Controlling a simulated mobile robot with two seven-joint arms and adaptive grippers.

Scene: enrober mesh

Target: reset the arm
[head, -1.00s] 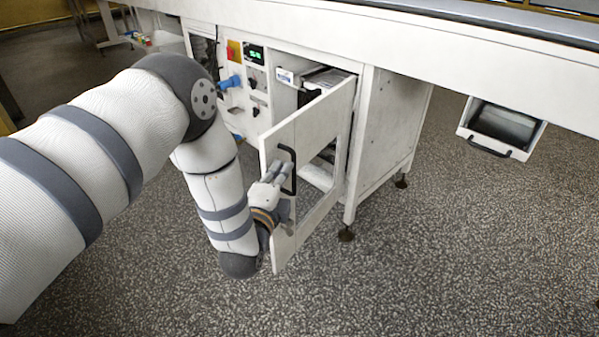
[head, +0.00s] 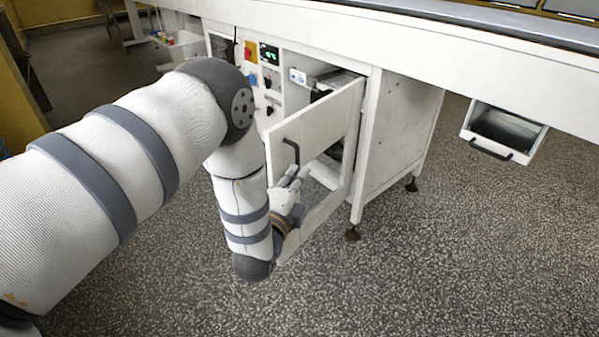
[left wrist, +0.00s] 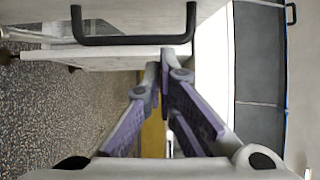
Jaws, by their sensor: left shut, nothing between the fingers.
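My left gripper (head: 300,173) is shut and empty. It is in front of the open white cabinet door (head: 325,122), just below the door's black bar handle (head: 291,150). In the left wrist view the gripper's closed fingertips (left wrist: 163,66) lie beside the black handle (left wrist: 135,40), not around it. I cannot tell whether the fingers touch the door. My left arm reaches in from the left, with the forearm hanging down. My right gripper is not in view.
The white machine's control panel (head: 262,75) with knobs and a display is behind the arm. A small open drawer (head: 503,135) hangs below the machine body at right. The cabinet side panel (head: 400,130) stands right of the door. The speckled floor (head: 470,260) in front is clear.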

